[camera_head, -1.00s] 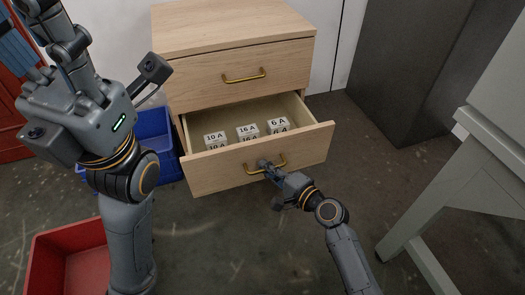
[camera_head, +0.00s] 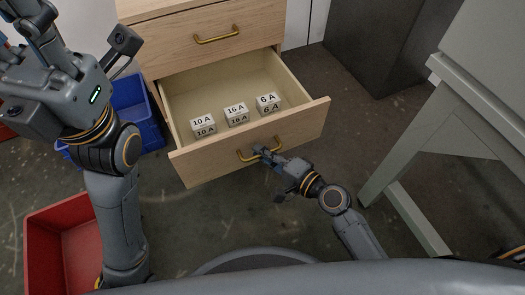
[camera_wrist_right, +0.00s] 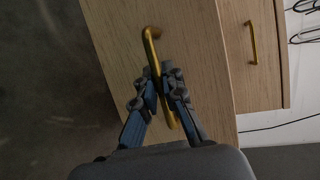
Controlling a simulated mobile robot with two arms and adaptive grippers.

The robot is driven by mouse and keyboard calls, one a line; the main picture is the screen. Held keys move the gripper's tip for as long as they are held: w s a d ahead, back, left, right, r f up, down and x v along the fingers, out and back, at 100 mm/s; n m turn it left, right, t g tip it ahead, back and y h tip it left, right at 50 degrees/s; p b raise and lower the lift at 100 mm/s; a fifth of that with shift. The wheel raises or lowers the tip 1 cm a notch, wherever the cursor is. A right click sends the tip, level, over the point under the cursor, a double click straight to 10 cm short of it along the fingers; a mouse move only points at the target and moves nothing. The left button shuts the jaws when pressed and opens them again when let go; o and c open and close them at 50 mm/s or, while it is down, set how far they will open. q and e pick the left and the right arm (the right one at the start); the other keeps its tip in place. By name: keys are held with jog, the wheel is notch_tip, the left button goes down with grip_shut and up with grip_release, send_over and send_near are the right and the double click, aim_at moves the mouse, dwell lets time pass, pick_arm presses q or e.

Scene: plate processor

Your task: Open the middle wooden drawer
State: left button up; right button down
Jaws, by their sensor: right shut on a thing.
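The middle wooden drawer (camera_head: 222,148) is pulled well out of the wooden cabinet in the head view. Three small white boxes labelled 10 A (camera_head: 203,125), 16 A (camera_head: 237,114) and 6 A (camera_head: 268,103) stand inside it. My right gripper (camera_head: 262,153) is shut on the drawer's brass handle (camera_head: 243,157). In the right wrist view, the fingers of the right gripper (camera_wrist_right: 163,87) close around the handle (camera_wrist_right: 152,40). My left gripper (camera_head: 60,45) is raised at the upper left, away from the drawer; its fingertips are partly out of frame.
A closed upper drawer with a brass handle (camera_head: 216,38) is above. A blue bin (camera_head: 137,112) stands left of the cabinet and a red bin (camera_head: 45,215) at lower left. A grey-green table (camera_head: 418,130) stands on the right. Floor before the drawer is partly free.

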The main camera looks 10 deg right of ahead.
jog(key=c, duration=1.4)
grip_release()
jog(key=shift+d, duration=0.1)
jog(key=v, duration=1.2)
